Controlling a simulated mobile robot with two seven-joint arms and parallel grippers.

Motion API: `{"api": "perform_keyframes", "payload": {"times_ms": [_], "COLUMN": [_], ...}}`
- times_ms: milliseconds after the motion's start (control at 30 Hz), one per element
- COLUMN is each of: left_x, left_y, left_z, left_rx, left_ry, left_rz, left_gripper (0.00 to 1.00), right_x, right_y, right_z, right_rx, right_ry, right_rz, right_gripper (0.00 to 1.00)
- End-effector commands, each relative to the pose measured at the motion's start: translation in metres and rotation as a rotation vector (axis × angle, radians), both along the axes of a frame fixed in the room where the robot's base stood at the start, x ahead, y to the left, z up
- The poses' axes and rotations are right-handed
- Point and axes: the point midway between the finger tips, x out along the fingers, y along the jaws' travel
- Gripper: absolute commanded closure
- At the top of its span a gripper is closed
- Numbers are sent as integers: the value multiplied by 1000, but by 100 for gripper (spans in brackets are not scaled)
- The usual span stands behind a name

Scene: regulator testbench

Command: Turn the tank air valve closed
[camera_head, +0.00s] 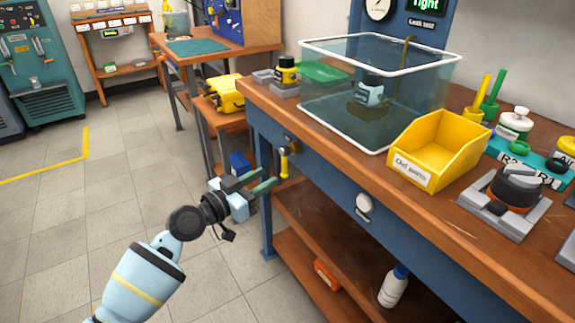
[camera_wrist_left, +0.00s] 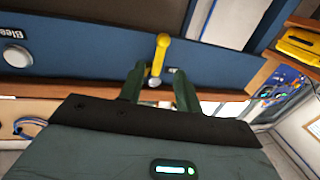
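The yellow lever (camera_head: 284,163), which I take for the tank air valve, hangs down from a fitting on the blue front rail of the bench. In the left wrist view the lever (camera_wrist_left: 161,52) points down, its lower end between the fingertips as seen there. My left gripper (camera_head: 267,178) is open, its two dark green fingers just left of the lever in the head view. In the left wrist view the gripper (camera_wrist_left: 160,72) shows a gap between its fingers. I cannot tell whether they touch the lever. My right gripper is not in view.
A round white knob (camera_head: 364,204) sits on the same rail to the right. On the bench stand a clear water tank (camera_head: 330,120) and a yellow bin (camera_head: 435,150). A lower shelf (camera_head: 310,225) juts out below. Open floor lies to the left.

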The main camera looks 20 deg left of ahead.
Motion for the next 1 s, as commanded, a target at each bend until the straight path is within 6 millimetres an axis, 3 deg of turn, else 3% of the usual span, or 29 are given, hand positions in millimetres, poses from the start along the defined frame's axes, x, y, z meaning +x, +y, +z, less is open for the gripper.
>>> {"api": "perform_keyframes", "payload": {"times_ms": [500,933,1000], "left_x": [59,66,66], "left_y": [-30,-34,-34], "left_z": [0,0,0], "left_rx": [-2,0,0], "left_ry": [1,0,0], "left_rz": [-1,-1,-1], "left_gripper": [66,66,75], "right_x": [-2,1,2], "right_y": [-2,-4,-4], "right_z": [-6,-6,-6], "right_rx": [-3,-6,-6], "right_ry": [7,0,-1], "right_rz": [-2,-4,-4], "right_gripper": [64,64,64]}}
